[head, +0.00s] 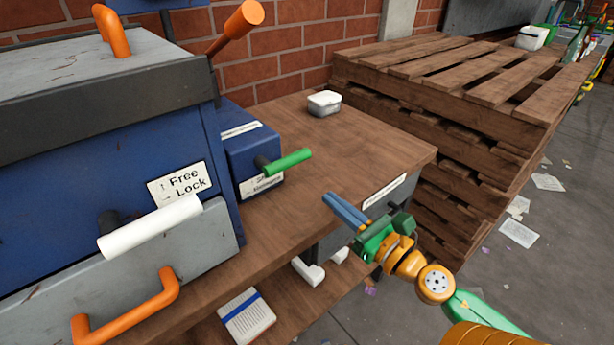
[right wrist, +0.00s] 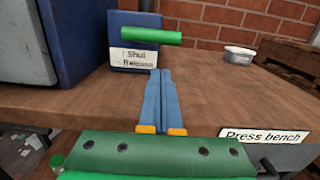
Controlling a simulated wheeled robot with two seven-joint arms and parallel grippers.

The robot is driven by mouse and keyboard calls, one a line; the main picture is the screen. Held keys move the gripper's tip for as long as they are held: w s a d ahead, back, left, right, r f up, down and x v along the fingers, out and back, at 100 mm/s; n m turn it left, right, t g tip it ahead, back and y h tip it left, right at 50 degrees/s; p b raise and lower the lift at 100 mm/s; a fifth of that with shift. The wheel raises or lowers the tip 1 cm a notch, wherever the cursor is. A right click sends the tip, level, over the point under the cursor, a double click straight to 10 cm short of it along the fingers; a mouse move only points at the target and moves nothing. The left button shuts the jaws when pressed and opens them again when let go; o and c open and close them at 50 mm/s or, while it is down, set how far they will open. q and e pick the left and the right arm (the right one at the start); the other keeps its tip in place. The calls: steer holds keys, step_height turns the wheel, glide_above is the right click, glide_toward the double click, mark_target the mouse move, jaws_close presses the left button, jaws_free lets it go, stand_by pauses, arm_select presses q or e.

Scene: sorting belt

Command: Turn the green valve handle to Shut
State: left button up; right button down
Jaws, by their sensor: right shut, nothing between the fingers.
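The green valve handle (head: 288,163) sticks out to the right from a dark pivot on a small blue box (head: 251,150) on the bench. It lies nearly level and also shows in the right wrist view (right wrist: 150,36). Below it the label (right wrist: 139,58) reads Shut above and Release below. My right gripper (head: 330,197) has its blue fingers closed together with nothing between them. It is apart from the handle, to the right of and below it in the head view. In the right wrist view the fingertips (right wrist: 160,72) point toward the box, below the handle. My left gripper is out of view.
A blue and grey machine (head: 60,230) with a white lever (head: 150,226) and orange handles stands at left. A small white container (head: 324,103) sits on the wooden bench (head: 385,150). Stacked pallets (head: 440,130) stand at right. The bench between handle and gripper is clear.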

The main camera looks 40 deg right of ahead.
steer(key=w+p, duration=0.1)
steer(key=w, duration=0.2)
steer(key=w+p, duration=0.1)
steer(key=w, duration=0.4)
steer(key=shift+w+a+r+p, duration=0.35)
steer(key=shift+a+r+p, duration=0.05)
steer(key=shift+w+a+f, duration=0.1)
steer(key=shift+w, duration=0.4)
